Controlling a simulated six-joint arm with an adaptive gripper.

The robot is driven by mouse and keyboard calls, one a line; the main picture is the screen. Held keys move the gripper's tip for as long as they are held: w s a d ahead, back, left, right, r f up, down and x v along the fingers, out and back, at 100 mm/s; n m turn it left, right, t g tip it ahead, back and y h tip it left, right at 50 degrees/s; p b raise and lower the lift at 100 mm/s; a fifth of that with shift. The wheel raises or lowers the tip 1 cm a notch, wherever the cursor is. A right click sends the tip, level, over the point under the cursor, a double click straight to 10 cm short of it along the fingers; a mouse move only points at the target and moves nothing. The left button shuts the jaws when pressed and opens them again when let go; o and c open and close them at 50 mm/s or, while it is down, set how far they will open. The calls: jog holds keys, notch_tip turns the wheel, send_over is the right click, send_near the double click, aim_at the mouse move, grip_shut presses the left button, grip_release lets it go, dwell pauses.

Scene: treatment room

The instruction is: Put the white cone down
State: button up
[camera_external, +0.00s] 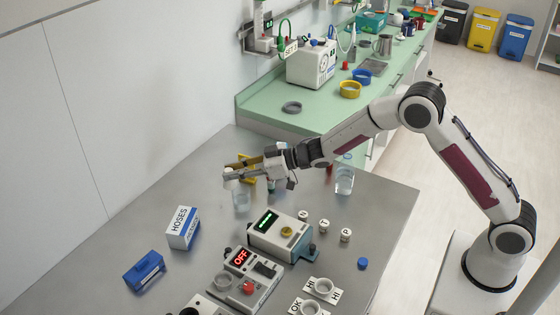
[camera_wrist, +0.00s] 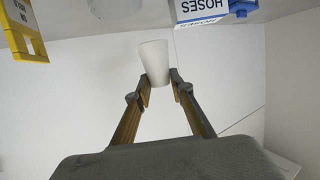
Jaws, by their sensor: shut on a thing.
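The white cone (camera_wrist: 154,60) is between the fingers of my gripper (camera_wrist: 160,86) in the wrist view. It looks like a plain tapered cup, its wider end pointing away from my palm. In the external view my gripper (camera_external: 236,173) is held level above the back left of the metal table, and the cone shows only as a small pale shape at the fingertips (camera_external: 229,175). My gripper is shut on the cone, and the cone appears clear of the table.
A clear beaker (camera_external: 241,201) stands just below my fingertips. A yellow-framed item (camera_external: 247,164) is behind my gripper. Another clear beaker (camera_external: 344,180) stands to the right. A HOSES box (camera_external: 183,228), a blue box (camera_external: 145,272) and a device (camera_external: 280,236) stand nearer the front.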

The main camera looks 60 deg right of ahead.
jog(key=s+a+n+g+y, duration=0.1)
jog(key=a+n+g+y, duration=0.6)
jog(key=a+n+g, duration=0.3)
jog(key=shift+s+a+n+g+y, duration=0.3)
jog(key=shift+a+n+g, duration=0.1)
jog(key=shift+a, duration=1.45)
jog(key=shift+s+r, duration=0.1)
jog(key=shift+s, duration=0.15)
jog(key=shift+s+d+n+g, duration=0.2)
jog(key=shift+s+n+g, duration=0.1)
jog(key=shift+s+g, duration=0.2)
jog(key=shift+s+f, duration=0.35)
jog(key=shift+f, duration=0.15)
